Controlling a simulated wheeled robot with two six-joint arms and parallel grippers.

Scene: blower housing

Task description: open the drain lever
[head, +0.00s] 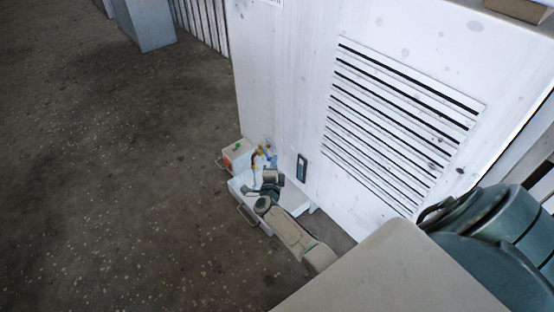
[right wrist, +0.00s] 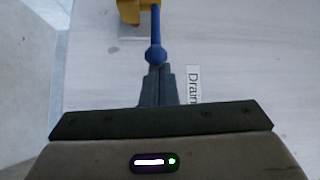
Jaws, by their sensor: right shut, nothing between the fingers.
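The drain lever (right wrist: 155,35) is a blue rod with a round blue knob at its near end, running from a yellow valve body (right wrist: 128,12) at the top of the right wrist view. In the head view the lever is a small blue and yellow shape (head: 258,158) low on the white housing. My right gripper (right wrist: 157,72) is shut and empty, with its fingertips at or just short of the knob; I cannot tell whether they touch. It also shows in the head view (head: 269,176), partly covering the lever. My left gripper is not in view.
A white label reading "Drain" (right wrist: 193,84) is on the panel right of the fingers. The white housing (head: 285,80) has a slatted vent (head: 400,120). A white box with an orange mark (head: 237,155) stands beside the lever. The floor (head: 110,190) at left is clear.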

